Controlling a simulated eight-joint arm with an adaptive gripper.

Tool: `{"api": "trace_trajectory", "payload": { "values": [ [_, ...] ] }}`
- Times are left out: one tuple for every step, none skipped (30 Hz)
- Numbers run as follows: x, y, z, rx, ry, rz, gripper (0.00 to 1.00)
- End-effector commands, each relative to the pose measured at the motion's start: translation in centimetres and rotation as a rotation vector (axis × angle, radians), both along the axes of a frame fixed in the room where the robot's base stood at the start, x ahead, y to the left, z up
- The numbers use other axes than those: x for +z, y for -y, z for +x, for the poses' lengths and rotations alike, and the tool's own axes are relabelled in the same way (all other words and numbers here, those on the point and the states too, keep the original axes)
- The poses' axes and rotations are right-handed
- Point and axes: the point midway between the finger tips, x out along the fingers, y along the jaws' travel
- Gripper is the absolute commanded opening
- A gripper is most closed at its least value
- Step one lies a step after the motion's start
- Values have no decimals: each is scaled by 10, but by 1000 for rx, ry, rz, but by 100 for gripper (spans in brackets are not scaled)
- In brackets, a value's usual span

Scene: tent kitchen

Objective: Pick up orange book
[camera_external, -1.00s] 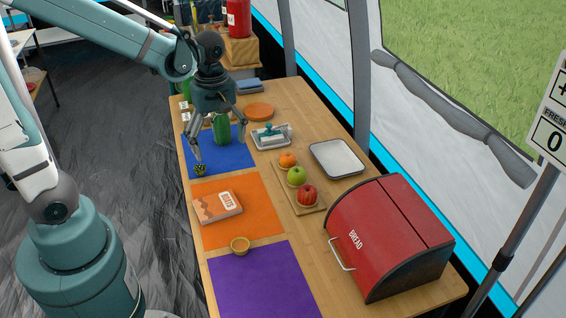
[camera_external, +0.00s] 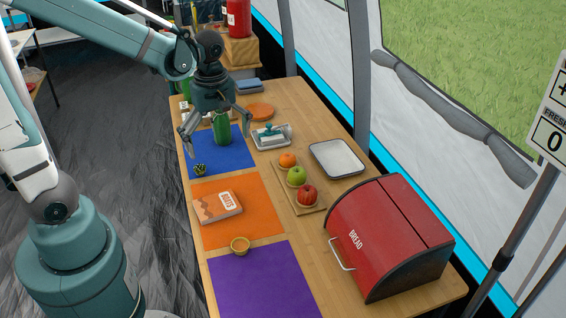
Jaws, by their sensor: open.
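The orange book (camera_external: 217,206) lies flat on the orange mat (camera_external: 262,219), its cover orange and cream with a white label. My gripper (camera_external: 220,138) is open above the far part of the table, over the blue mat (camera_external: 238,158). Its fingers are spread on either side of a green can-like object (camera_external: 222,126); I cannot tell whether they touch it. The gripper is farther back than the book and apart from it.
A small cactus-like item (camera_external: 200,169) stands on the blue mat. A fruit board (camera_external: 311,206), white tray (camera_external: 337,158), butter dish (camera_external: 271,137) and red bread box (camera_external: 390,236) stand to the right.

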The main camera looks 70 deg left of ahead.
Motion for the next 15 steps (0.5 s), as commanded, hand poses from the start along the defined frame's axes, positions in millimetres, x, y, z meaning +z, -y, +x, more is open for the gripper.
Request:
{"api": "trace_trajectory", "payload": {
  "values": [
    [-3, -2, 0, 2, -1, -6, 100],
    [-6, -3, 0, 1, -2, -12, 100],
    [-10, -4, 0, 0, -3, -20, 100],
    [-13, -4, -1, 0, -3, -28, 100],
    [-17, -5, -1, 0, -4, -37, 100],
    [-23, -7, -2, 0, -4, -48, 100],
    [-27, -8, -3, -1, -4, -59, 100],
    [-32, -9, -3, -2, -5, -71, 100],
    [-39, -11, -5, -3, -5, -88, 100],
    [-45, -12, -5, -5, -5, -101, 100],
    [-51, -13, -7, -6, -4, -115, 100],
    [-58, -15, -8, -8, -3, -133, 100],
    [-64, -16, -10, -10, -2, -148, 100],
    [-70, -18, -11, -11, 0, -162, 100],
    [-77, -19, -13, -14, 4, -182, 100]
  ]
}}
